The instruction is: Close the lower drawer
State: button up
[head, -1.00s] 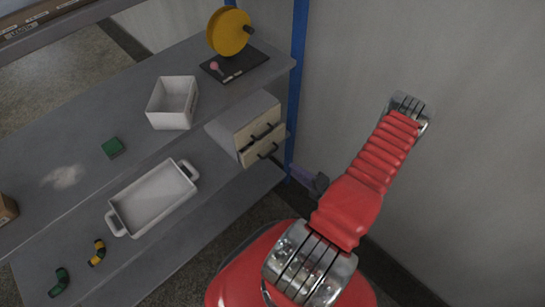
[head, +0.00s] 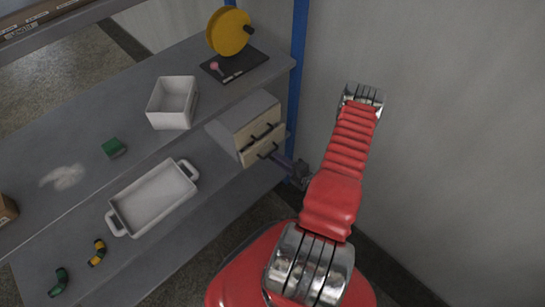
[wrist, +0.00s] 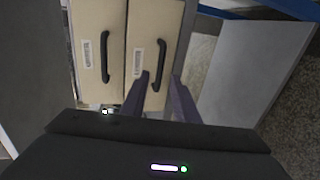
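A small cabinet (head: 245,112) with two pale drawer fronts stands at the shelf's right end. The lower drawer (head: 263,151) has a dark handle. In the wrist view, turned sideways, the lower drawer (wrist: 151,30) is on the right and the upper drawer (wrist: 91,72) on the left. My gripper (wrist: 160,77) is open, its two purple fingers on either side of the lower drawer's handle (wrist: 161,55); whether they touch it I cannot tell. In the head view my gripper (head: 283,160) is at the cabinet's right. How far the lower drawer stands out is unclear.
A blue post (head: 299,65) rises just right of the cabinet. A white box (head: 160,118), a yellow wheel on a dark base (head: 222,73) and a green block (head: 113,148) are on the upper shelf. A white tray (head: 130,232) lies on the lower shelf.

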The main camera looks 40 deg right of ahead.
jog(key=x, duration=0.4)
jog(key=shift+s, duration=0.1)
jog(key=shift+c, duration=0.4)
grip_shut()
jog(key=shift+f, duration=0.1)
